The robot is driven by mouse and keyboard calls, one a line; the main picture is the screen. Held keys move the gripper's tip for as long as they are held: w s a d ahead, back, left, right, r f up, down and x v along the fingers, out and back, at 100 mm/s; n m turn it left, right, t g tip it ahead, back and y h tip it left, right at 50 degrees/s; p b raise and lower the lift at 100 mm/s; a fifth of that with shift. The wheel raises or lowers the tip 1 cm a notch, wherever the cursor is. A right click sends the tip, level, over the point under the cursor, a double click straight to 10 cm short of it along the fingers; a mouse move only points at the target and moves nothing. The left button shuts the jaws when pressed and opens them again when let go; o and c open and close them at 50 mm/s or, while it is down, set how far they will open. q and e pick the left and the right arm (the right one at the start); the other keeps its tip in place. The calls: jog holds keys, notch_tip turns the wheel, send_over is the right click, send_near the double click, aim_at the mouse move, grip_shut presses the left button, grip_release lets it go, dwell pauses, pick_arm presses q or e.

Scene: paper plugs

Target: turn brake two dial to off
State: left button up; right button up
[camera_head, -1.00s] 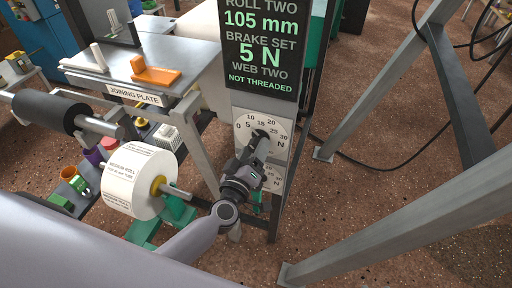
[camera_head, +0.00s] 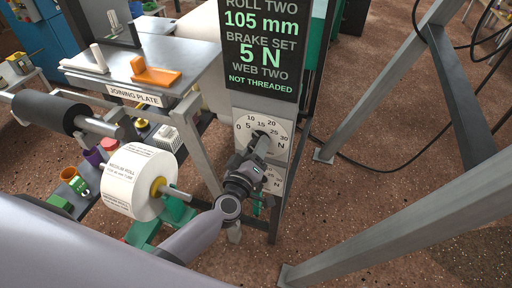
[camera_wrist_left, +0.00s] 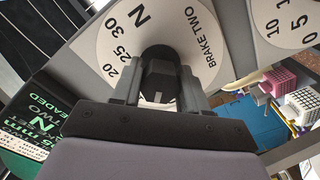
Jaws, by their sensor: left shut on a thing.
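The brake two dial (camera_head: 276,128) is a white round plate with black numbers and an N, on the grey post below the display. In the left wrist view the dial plate (camera_wrist_left: 200,30) reads BRAKE TWO. Its dark knob (camera_wrist_left: 159,72) sits at the centre. My left gripper (camera_head: 261,146) is shut on the knob, with one finger on each side in the left wrist view (camera_wrist_left: 158,84). The display (camera_head: 262,45) reads brake set 5 N, roll two 105 mm, web two not threaded. My right gripper is not in view.
A second dial (camera_head: 274,180) lies just below, partly hidden by my wrist. A white paper roll (camera_head: 140,182) on a spindle and the joining plate bench (camera_head: 150,75) stand at left. Grey frame legs (camera_head: 390,215) cross the right. Floor between is open.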

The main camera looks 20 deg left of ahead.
pick_arm(q)
jog(key=n, duration=0.3)
jog(key=shift+n+b, duration=0.3)
jog(key=shift+n, duration=1)
jog(key=o, duration=1)
jog(key=shift+c, duration=0.2)
jog(key=s, duration=0.7)
jog(key=shift+s, duration=0.15)
jog(key=shift+a, duration=0.1)
